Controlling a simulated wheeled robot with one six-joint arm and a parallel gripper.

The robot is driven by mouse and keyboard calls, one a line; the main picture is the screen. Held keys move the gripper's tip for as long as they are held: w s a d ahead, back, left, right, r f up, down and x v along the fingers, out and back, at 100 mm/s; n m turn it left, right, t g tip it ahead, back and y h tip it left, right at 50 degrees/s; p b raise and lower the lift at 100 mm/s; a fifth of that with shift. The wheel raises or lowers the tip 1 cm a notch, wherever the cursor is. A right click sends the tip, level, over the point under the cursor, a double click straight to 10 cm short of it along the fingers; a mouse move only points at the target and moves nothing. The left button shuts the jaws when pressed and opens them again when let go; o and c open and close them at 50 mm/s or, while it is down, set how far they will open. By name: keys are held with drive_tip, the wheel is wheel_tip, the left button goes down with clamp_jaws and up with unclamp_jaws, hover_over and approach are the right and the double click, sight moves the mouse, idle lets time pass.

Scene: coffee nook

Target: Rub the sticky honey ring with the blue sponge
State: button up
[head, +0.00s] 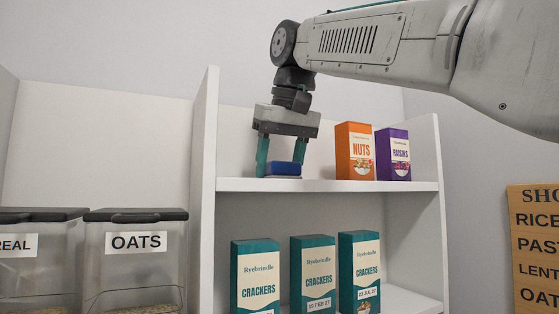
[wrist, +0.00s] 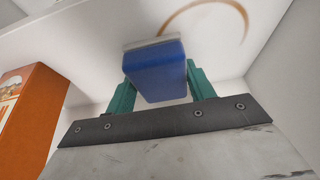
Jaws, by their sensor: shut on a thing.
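My gripper (head: 281,165) has its teal fingers shut on the blue sponge (head: 284,168), at the left end of the upper shelf. In the wrist view the sponge (wrist: 156,76) sits between the fingers, with a pale layer on its far side. It is at or just above the shelf surface; I cannot tell if it touches. The honey ring (wrist: 246,22) shows as a brown curved line on the white shelf, beyond the sponge and to its right in the wrist view. Part of the ring is cut off or hidden. I cannot make out the ring in the head view.
An orange nuts box (head: 354,151) and a purple raisins box (head: 393,155) stand right of my gripper on the upper shelf (head: 330,186). A white side panel (head: 205,150) rises close on the left. Several teal cracker boxes (head: 313,270) stand below. An oats container (head: 135,260) is at left.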

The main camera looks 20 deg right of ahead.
drive_tip(key=shift+a, duration=1.7)
drive_tip(key=shift+o, duration=0.2)
drive_tip(key=shift+a+f, duration=0.15)
drive_tip(key=shift+a, duration=2.25)
drive_tip(key=shift+a+r, duration=0.1)
drive_tip(key=shift+r, duration=0.25)
drive_tip(key=shift+c, duration=0.2)
drive_tip(key=shift+w+d+f, duration=0.1)
drive_tip(key=shift+d, duration=0.3)
